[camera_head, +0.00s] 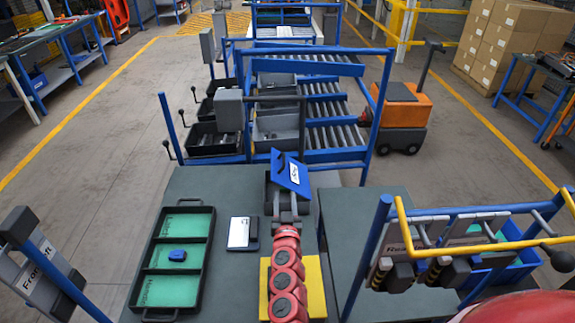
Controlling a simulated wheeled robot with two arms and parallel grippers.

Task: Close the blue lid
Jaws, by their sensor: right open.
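The blue lid (284,164) carries a white label and stands tilted up on a small dark box (270,188) on the grey-green table. The lid is open and leans to the right. My right gripper (286,203) is at the near side of the box, close to the lid's lower edge. Its jaws are open. Whether it touches the lid or box I cannot tell, as the gripper hides the front of the box. My left gripper is not in view.
A black tray (151,255) with green compartments holds a blue item (177,255). A white-and-dark flat item (241,233) lies beside it. A yellow plate (316,285) lies under my arm. A blue rack (352,166) stands behind; a blue-and-yellow frame (384,210) stands right.

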